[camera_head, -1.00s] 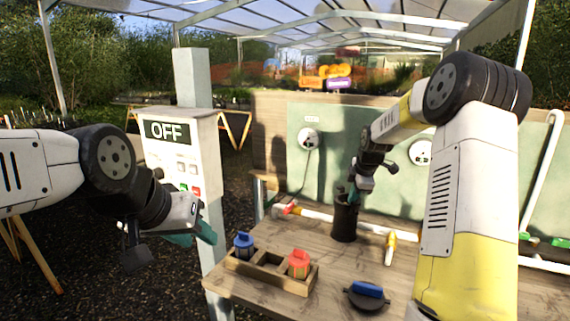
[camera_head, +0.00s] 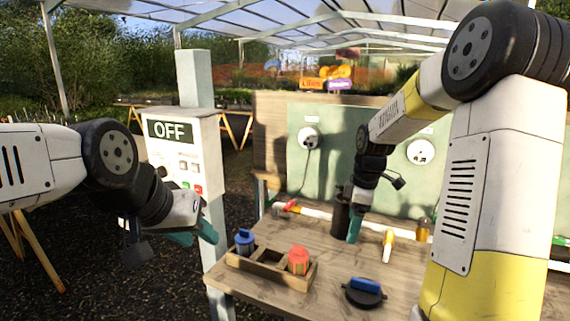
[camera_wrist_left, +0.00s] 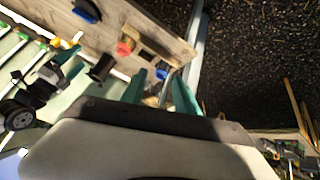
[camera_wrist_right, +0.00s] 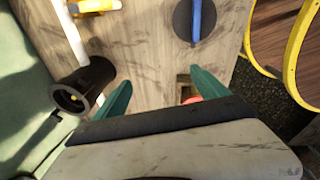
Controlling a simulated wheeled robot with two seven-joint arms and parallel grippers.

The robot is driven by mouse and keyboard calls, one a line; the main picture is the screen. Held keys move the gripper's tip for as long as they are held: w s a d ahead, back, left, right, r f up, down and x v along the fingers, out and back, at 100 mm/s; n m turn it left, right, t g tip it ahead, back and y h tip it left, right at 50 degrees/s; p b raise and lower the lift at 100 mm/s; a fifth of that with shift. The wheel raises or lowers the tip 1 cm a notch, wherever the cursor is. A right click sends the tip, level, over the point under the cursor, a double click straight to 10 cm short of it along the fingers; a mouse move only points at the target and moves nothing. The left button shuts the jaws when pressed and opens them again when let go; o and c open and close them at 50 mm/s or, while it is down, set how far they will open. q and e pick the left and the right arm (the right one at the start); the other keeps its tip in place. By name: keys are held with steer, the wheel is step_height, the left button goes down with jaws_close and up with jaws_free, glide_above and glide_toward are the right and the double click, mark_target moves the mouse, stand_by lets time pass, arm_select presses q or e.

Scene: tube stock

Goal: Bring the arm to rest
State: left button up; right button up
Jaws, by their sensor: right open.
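My right gripper (camera_head: 354,229) hangs over the wooden workbench (camera_head: 232,281), its teal fingers in front of the black cylindrical holder (camera_head: 341,217). In the right wrist view the fingers of this gripper (camera_wrist_right: 163,92) are spread with nothing between them. The holder (camera_wrist_right: 84,86) stands to their left there, apart from them, with something yellowish inside. My left gripper (camera_head: 198,236) is off the bench's left side, near the white control box (camera_head: 187,150) marked OFF. In the left wrist view the fingers of the left gripper (camera_wrist_left: 160,92) are apart and empty.
A wooden tray (camera_head: 270,277) near the front edge holds a blue item (camera_head: 244,242) and a red item (camera_head: 299,261). A black disc with a blue handle (camera_head: 364,292), a yellow-and-white tool (camera_head: 388,246) and an amber jar (camera_head: 424,230) are on the bench. A pale post (camera_head: 193,80) stands behind the box.

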arm_select(q)
steer(key=shift+d+r+g, duration=0.4)
steer(key=shift+d, duration=0.35)
arm_select(e)
steer(key=s+a+r+m+t, duration=0.1)
steer(key=s+r+m, duration=0.3)
steer(key=s, duration=0.3)
steer(key=s+a+r+m+t, duration=0.2)
steer(key=s+r+m, duration=0.2)
steer(key=s, duration=0.4)
steer(key=s+a+r+m+t+y, duration=0.1)
steer(key=s+r+m, duration=0.3)
steer(key=s+m, duration=0.2)
steer(key=shift+s+a+r+t, duration=0.3)
steer(key=shift+s+r, duration=0.05)
steer(key=shift+s, duration=0.55)
